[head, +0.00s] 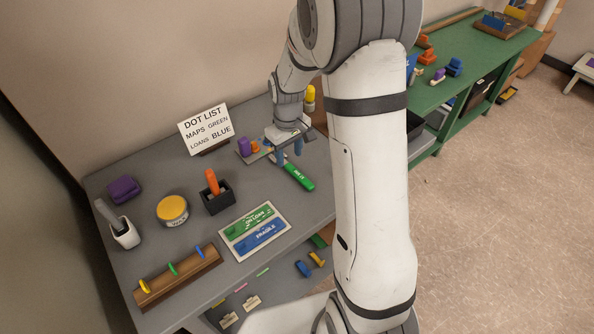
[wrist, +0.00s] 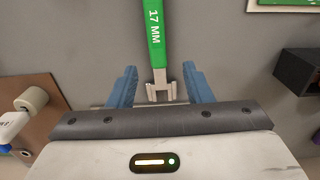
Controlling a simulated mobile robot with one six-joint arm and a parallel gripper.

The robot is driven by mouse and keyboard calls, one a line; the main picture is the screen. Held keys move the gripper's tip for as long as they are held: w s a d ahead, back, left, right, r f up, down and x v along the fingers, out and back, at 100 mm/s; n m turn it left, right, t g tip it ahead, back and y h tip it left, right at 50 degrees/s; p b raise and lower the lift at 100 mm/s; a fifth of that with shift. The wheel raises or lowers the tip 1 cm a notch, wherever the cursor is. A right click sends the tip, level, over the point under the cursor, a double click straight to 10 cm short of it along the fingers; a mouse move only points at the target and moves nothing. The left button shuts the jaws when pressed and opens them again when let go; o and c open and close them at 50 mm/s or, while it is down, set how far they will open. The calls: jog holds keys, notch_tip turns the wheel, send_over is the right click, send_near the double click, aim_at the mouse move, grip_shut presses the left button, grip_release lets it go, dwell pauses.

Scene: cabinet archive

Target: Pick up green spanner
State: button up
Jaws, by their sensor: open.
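The green spanner (head: 297,177) lies on the grey table in the head view, just below my gripper (head: 289,154). In the wrist view the green spanner (wrist: 155,40) is marked 17 MM. Its metal open end is at the bottom, between the two blue fingers of my gripper (wrist: 160,84). The fingers are apart, one on each side of that end, with visible gaps. I cannot tell how high the fingertips are above the table.
A brown board (wrist: 38,112) with small items lies left of the fingers in the wrist view. A dark box (wrist: 300,70) stands at right. In the head view, a DOT LIST sign (head: 205,128), a black holder (head: 217,199) and a label sheet (head: 254,231) stand nearby.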

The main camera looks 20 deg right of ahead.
aim_at(290, 166)
notch_tip(290, 166, down, 4)
jog(key=shift+w+d+f+p, duration=0.1)
jog(key=shift+d+p, duration=0.05)
jog(key=shift+p, duration=0.15)
jog(key=shift+c, duration=0.3)
grip_shut()
